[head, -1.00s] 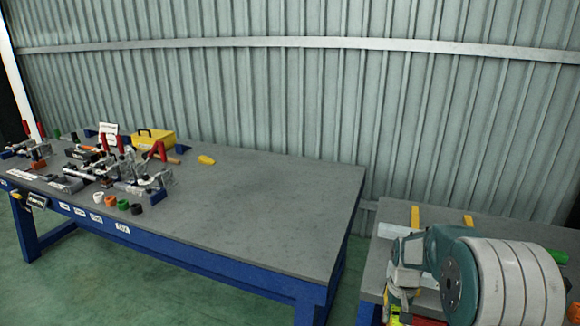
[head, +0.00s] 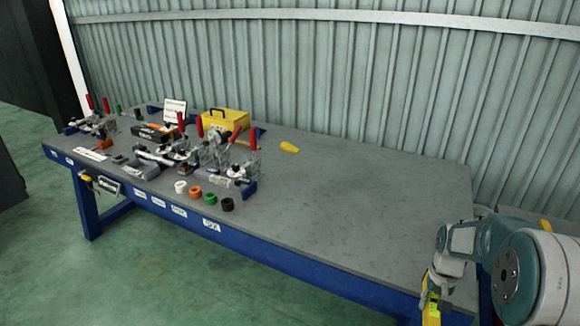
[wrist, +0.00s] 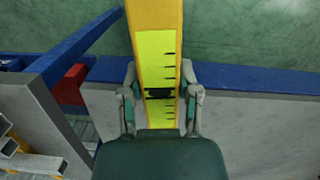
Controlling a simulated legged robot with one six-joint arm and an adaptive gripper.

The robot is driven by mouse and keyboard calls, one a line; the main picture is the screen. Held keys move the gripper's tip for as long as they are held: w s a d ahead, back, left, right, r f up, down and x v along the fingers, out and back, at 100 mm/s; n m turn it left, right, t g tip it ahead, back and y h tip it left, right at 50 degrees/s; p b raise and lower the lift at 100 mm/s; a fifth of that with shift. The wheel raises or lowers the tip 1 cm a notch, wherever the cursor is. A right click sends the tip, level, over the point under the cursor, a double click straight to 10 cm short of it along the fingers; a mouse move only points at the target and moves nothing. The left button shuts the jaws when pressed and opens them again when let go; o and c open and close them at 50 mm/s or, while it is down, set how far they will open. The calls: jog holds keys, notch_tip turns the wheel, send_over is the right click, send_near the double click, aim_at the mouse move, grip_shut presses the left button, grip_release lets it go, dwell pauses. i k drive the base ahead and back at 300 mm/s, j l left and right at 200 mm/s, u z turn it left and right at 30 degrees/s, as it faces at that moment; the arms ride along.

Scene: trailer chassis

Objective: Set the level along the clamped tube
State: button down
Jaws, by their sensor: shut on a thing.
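My gripper (wrist: 160,93) is shut on a yellow level (wrist: 156,18) with a bright yellow-green vial window. The level runs lengthwise away between the two fingers in the wrist view. In the head view the gripper and the level (head: 432,309) are at the lower right, by the right end of the long workbench. Several clamp fixtures (head: 185,150) with red handles stand on the left half of that bench, well away from the level. Pale tube-like pieces lie among them, but which one is the clamped tube is too small to tell.
The long grey workbench (head: 350,215) has a blue frame and a wide clear right half. White, orange, green and black rings (head: 196,193) lie near its front edge. Green floor (head: 150,270) is open in front.

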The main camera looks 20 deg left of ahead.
aim_at(211, 175)
jog(key=i+j, duration=0.1)
jog(key=j, duration=0.5)
jog(key=i+j, duration=0.15)
jog(key=j, duration=0.4)
jog(key=i+j+z, duration=0.1)
jog(key=j, duration=0.5)
jog(key=i+j, duration=0.35)
jog(key=j, duration=0.3)
jog(key=i+j+z, duration=0.1)
jog(key=i+j, duration=0.3)
jog(key=j, duration=0.25)
jog(key=i+j, duration=0.15)
jog(key=j, duration=0.2)
